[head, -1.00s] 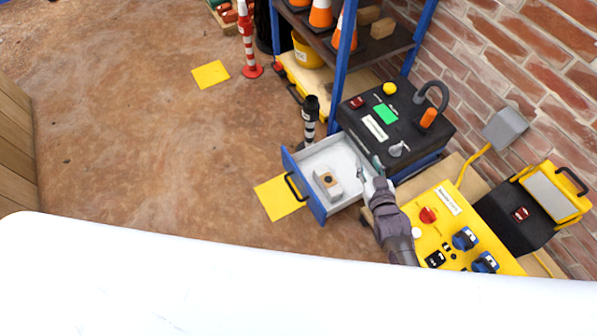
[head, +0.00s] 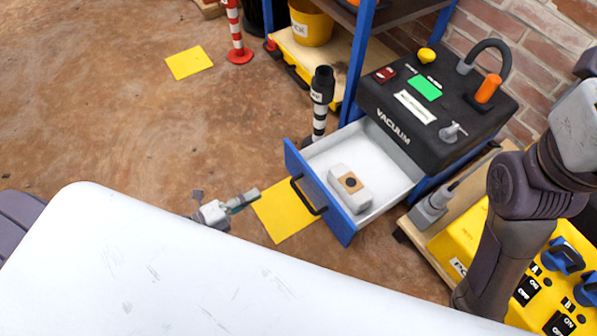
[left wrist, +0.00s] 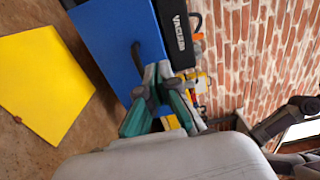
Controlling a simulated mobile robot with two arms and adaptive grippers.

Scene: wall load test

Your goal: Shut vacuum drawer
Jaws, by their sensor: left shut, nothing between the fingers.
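The vacuum (head: 435,105) is a black box with an orange-tipped hose, on a blue frame. Its drawer (head: 318,193), white inside with a blue front, stands open. A grey block with a tan top (head: 350,187) lies in it. The drawer's black handle (head: 308,196) faces left. My left gripper (head: 256,194) is shut and empty, apart from the handle and left of it. In the left wrist view, its teal fingers (left wrist: 158,80) point toward the blue front (left wrist: 115,40) and handle (left wrist: 138,62). My right arm is at the right; its gripper is not visible.
A black-and-white post (head: 320,105) stands close behind the drawer's left side. A yellow power box (head: 470,240) is at the lower right. A yellow floor mark (head: 285,218) lies below the drawer front. Open floor spreads to the left.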

